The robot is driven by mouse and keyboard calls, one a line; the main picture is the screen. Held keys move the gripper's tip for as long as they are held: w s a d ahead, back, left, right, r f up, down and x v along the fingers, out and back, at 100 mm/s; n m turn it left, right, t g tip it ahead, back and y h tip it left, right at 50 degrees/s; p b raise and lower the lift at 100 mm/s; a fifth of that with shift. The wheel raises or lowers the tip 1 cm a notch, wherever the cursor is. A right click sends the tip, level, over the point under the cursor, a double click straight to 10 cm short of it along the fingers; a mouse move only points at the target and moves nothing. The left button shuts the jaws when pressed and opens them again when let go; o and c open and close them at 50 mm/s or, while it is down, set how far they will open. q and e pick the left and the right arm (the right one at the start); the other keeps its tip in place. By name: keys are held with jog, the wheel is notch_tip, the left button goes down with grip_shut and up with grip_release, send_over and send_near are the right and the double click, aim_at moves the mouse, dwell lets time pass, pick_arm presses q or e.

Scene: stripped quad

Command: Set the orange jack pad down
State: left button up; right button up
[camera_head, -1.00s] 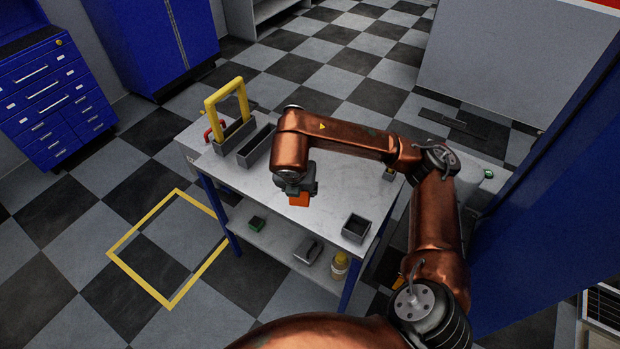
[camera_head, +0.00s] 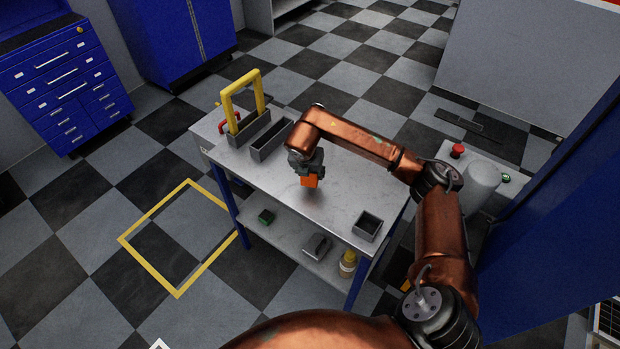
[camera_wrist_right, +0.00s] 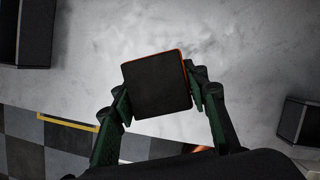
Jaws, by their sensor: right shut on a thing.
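The orange jack pad (camera_head: 310,181) is held by my right gripper (camera_head: 309,172) above the front part of the table top (camera_head: 340,190). A dark shadow lies on the table below it, and the pad looks a little clear of the surface. In the right wrist view the pad (camera_wrist_right: 157,84) shows a black square face with a thin orange edge. The right gripper's two green fingers (camera_wrist_right: 158,92) are shut on its two sides. My left gripper is not in view.
A small grey open box (camera_head: 367,226) stands at the table's right front. A long grey tray (camera_head: 271,139) and a holder with a yellow handle (camera_head: 243,98) stand at the left. The lower shelf (camera_head: 285,238) carries several items. The table middle is clear.

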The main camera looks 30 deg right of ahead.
aim_at(310, 177)
jog(key=shift+a+x, duration=0.2)
jog(key=shift+x, duration=0.75)
jog(key=shift+a+x, duration=0.15)
jog(key=shift+x, duration=0.8)
jog(key=shift+s+f, duration=0.1)
jog(key=shift+f, duration=0.1)
jog(key=shift+f, duration=0.15)
jog(key=o, duration=1.6)
jog(key=shift+c, duration=0.2)
jog(key=shift+r, duration=0.45)
jog(key=v, duration=1.1)
jog(key=shift+s+r, duration=0.2)
jog(key=shift+a, duration=0.1)
